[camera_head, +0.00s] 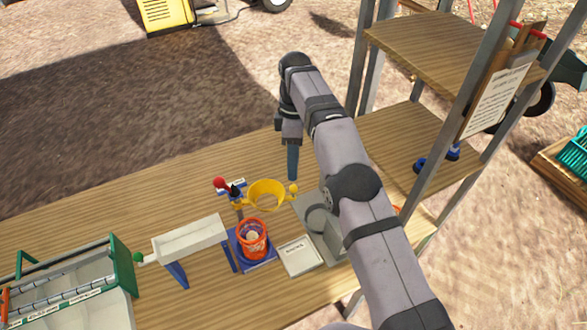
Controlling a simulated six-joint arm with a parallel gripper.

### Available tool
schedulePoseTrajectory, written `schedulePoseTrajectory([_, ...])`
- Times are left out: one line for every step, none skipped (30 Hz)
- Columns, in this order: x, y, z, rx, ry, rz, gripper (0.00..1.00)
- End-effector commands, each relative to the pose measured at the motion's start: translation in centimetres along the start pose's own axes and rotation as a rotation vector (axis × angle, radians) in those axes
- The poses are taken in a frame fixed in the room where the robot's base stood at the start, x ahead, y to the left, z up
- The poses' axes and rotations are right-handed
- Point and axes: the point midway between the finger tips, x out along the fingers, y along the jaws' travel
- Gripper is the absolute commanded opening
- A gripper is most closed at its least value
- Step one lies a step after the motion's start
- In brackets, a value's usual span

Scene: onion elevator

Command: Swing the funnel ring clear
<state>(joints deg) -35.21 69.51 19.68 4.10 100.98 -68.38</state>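The yellow funnel ring (267,196) sits at the middle of the wooden bench, just behind and above the orange basket (253,240). It has a yellow knob (293,188) on its right side and joins a small blue mount with a red ball (219,183) on its left. The basket stands on a blue base and holds something pale.
A white chute (190,240) on blue legs stands left of the basket, and a green-framed bin (75,290) is at the far left. A labelled white plate (300,257) and a grey scale-like device (316,222) lie right of the basket. A wooden shelf (430,50) rises at the right.

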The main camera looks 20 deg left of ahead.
Motion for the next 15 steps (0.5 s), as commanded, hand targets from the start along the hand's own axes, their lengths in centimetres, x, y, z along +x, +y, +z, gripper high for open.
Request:
schedulePoseTrajectory([-0.88, -0.18, -0.02, 0.000, 0.000, -0.001, 0.38])
schedulePoseTrajectory([-1.06, -0.21, -0.02, 0.000, 0.000, 0.000, 0.38])
schedulePoseTrajectory([-1.25, -0.24, -0.03, 0.000, 0.000, 0.000, 0.38])
schedulePoseTrajectory([-1.36, -0.27, -0.03, 0.000, 0.000, 0.000, 0.38])
schedulePoseTrajectory([-1.44, -0.29, -0.03, 0.000, 0.000, 0.000, 0.38])
schedulePoseTrajectory([-1.53, -0.31, -0.03, 0.000, 0.000, -0.001, 0.38])
schedulePoseTrajectory([-1.58, -0.33, -0.03, 0.000, 0.000, -0.001, 0.38])
schedulePoseTrajectory([-1.60, -0.33, -0.03, 0.000, 0.000, 0.000, 0.38])
schedulePoseTrajectory([-1.62, -0.34, -0.02, 0.000, 0.000, 0.000, 0.38])
schedulePoseTrajectory([-1.61, -0.34, -0.02, 0.000, 0.000, -0.001, 0.38])
schedulePoseTrajectory([-1.60, -0.34, -0.02, 0.000, 0.000, -0.001, 0.38])
schedulePoseTrajectory([-1.58, -0.33, -0.02, 0.000, 0.000, -0.001, 0.38])
schedulePoseTrajectory([-1.57, -0.33, -0.02, 0.000, 0.000, 0.000, 0.38])
schedulePoseTrajectory([-1.57, -0.33, -0.02, 0.000, 0.000, 0.000, 0.38])
schedulePoseTrajectory([-1.56, -0.33, -0.02, 0.000, 0.000, 0.000, 0.38])
